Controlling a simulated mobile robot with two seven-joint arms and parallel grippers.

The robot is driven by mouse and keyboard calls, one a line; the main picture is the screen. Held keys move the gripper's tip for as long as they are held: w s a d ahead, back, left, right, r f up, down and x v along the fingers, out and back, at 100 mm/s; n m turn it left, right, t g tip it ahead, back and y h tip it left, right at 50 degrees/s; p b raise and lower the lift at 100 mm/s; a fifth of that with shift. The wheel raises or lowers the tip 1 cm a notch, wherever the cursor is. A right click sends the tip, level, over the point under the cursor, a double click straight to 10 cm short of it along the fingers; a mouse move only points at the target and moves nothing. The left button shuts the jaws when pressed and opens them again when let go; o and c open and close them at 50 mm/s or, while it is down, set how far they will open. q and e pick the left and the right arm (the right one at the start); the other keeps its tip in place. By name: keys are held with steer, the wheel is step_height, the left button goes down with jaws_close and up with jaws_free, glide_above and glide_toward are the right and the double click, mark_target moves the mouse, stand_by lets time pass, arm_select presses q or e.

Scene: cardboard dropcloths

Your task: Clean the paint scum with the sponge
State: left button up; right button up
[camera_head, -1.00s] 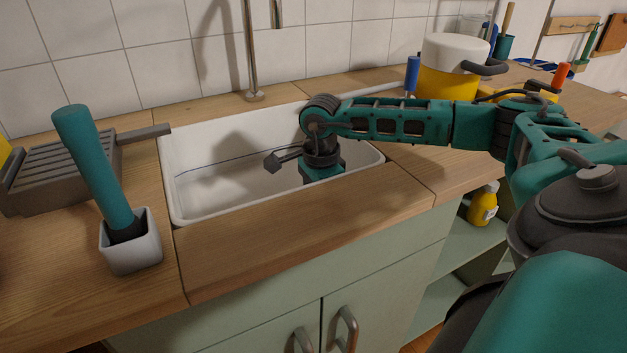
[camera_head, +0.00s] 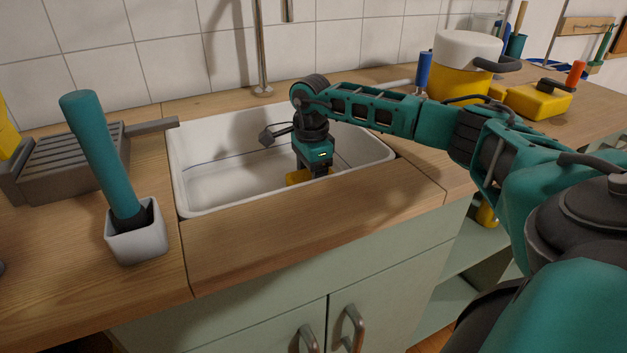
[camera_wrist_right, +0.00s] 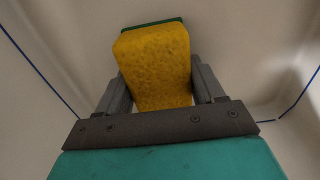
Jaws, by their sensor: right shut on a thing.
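My right gripper (camera_head: 318,170) reaches down inside the white sink basin (camera_head: 225,190). It is shut on the yellow sponge (camera_head: 297,177), which shows low in the basin in the head view. In the right wrist view, the sponge (camera_wrist_right: 155,65) sits between the two grey fingers of the gripper (camera_wrist_right: 161,88), with its green side at the far edge. A thin blue line of paint scum (camera_wrist_right: 40,72) runs along the basin walls there; it looks dark in the head view (camera_head: 212,164). Whether the sponge touches the basin is unclear. My left gripper is not in view.
A white pot (camera_head: 137,243) holding a teal-handled tool (camera_head: 98,150) stands left of the sink, near a grey slatted rack (camera_head: 75,160). A yellow jug with a white lid (camera_head: 465,62) and a blue-handled tool (camera_head: 423,70) stand behind my right arm. The tiled wall closes the back.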

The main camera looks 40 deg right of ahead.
step_height(320, 180, up, 5)
steer(key=p, duration=0.4)
steer(key=shift+p, duration=0.35)
stand_by(0.3)
